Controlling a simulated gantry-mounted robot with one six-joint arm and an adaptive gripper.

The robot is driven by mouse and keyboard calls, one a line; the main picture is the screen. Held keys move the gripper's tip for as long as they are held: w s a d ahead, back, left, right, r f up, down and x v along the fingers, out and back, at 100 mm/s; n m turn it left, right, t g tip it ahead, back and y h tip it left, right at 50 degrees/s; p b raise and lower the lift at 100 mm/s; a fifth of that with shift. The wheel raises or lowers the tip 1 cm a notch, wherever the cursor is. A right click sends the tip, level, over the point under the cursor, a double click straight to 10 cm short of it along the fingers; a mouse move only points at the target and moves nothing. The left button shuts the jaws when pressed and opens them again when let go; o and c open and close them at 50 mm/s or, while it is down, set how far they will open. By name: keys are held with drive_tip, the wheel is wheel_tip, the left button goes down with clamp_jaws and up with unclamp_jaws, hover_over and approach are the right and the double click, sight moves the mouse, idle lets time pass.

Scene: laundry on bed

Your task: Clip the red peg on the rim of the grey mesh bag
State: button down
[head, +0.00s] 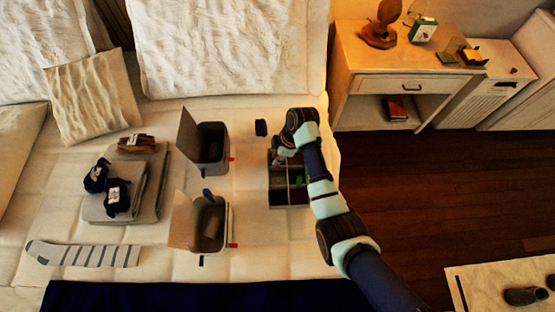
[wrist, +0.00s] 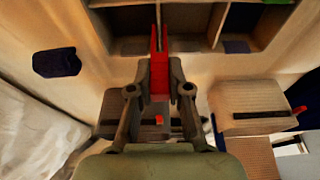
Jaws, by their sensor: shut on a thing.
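My gripper (wrist: 160,76) is shut on the red peg (wrist: 159,82), which points up and away between the fingers in the wrist view. In the head view my gripper (head: 279,160) is over the divided organizer, and the peg cannot be made out there. Two grey open containers with raised flaps, one at the back (head: 229,145) and one in front (head: 228,215), stand left of my gripper. Each has a small red tab on its right side. I cannot tell for sure which is the mesh bag.
The dark divided organizer (head: 290,207) lies below my gripper, with something green inside. A dark blue bundle (head: 261,127) lies behind it. Folded grey cloth (head: 150,205) with dark bundles, and a striped sock (head: 85,256), lie at left. Bed is clear between containers and organizer.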

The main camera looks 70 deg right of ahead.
drive_tip(key=shift+r+p, duration=1.85)
drive_tip(key=shift+f, duration=0.1)
